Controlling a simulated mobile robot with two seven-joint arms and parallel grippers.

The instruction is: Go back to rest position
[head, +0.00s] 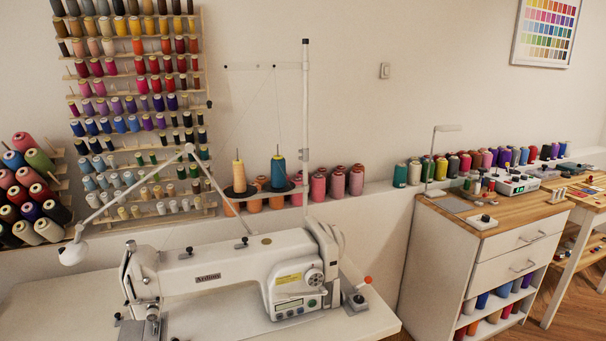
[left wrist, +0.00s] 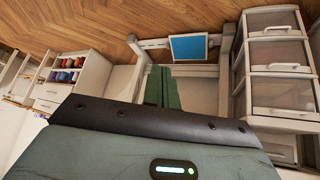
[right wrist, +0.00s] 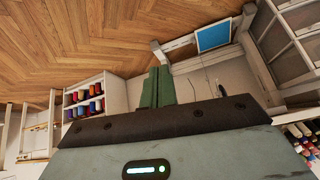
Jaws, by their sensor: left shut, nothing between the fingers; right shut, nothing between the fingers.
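My left gripper (left wrist: 164,72) shows in the left wrist view as two dark green fingers lying side by side, shut with nothing between them. My right gripper (right wrist: 157,72) shows in the right wrist view, also shut and empty. Neither arm appears in the head view. Both grippers appear clear of the furniture, though their exact distance from it is hard to tell.
A white sewing machine (head: 225,272) stands on a pale table (head: 50,305). A wooden-topped cabinet (head: 470,248) is to the right. Thread racks (head: 128,113) line the wall. A drawer unit (left wrist: 277,58) and wooden floor (right wrist: 110,35) show in the wrist views.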

